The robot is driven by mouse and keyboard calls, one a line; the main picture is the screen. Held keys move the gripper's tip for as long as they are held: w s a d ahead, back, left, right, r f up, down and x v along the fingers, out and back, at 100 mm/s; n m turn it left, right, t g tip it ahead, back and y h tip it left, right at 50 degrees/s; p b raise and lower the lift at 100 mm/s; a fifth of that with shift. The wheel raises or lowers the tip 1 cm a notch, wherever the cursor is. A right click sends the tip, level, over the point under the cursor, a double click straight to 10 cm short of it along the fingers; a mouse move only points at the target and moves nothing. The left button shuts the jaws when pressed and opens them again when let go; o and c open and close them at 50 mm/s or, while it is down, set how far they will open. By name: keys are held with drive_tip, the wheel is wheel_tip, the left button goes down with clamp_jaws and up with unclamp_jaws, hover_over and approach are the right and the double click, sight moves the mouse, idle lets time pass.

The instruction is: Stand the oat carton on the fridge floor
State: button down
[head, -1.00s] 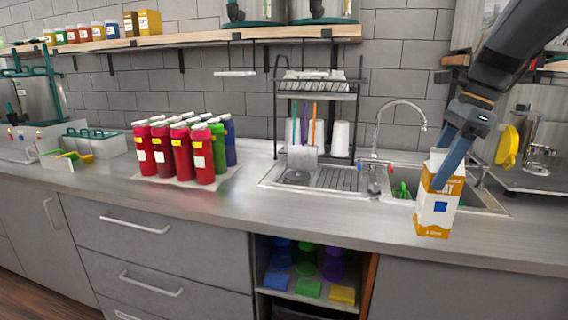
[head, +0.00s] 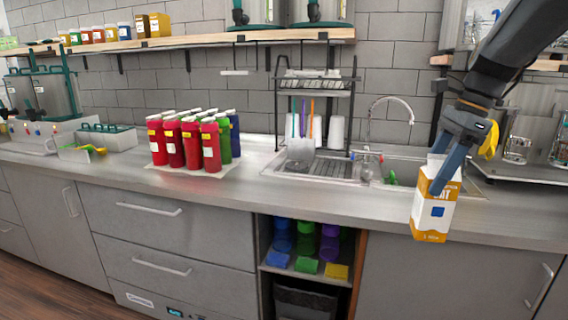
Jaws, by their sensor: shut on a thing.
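The oat carton (head: 431,219), white and orange-brown with a blue square, is at the right of the head view. My gripper (head: 439,177) is shut on its upper part from above and holds it upright, slightly tilted. The carton's base shows in front of the counter's front edge. The fingers hide part of the carton's top. I see no fridge that I can clearly make out.
A steel counter (head: 260,192) runs across the view, with a sink and tap (head: 391,110) behind the carton. Red, green and blue bottles (head: 190,142) stand on it. Below are drawers (head: 165,235) and an open shelf (head: 290,268) with bottles and sponges.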

drive_tip(key=w+a+f+n+g, duration=0.25)
drive_tip(key=f+n, duration=0.25)
drive_tip(key=f, duration=0.6)
drive_tip(key=w+a+f+n+g, duration=0.1)
drive_tip(key=a+f+n, duration=0.35)
drive_tip(key=f, duration=0.65)
drive_tip(key=s+a+f+n+h, duration=0.1)
drive_tip(key=s+a+f+n, duration=0.1)
drive_tip(key=f+n, duration=0.3)
drive_tip(key=s+a+f+n+h, duration=0.2)
drive_tip(key=f+n, duration=0.4)
drive_tip(key=f, duration=0.8)
drive_tip(key=shift+s+a+g, duration=0.35)
drive_tip(key=shift+s+a, duration=0.2)
drive_tip(key=shift+a, duration=0.7)
drive_tip(key=shift+r, duration=0.1)
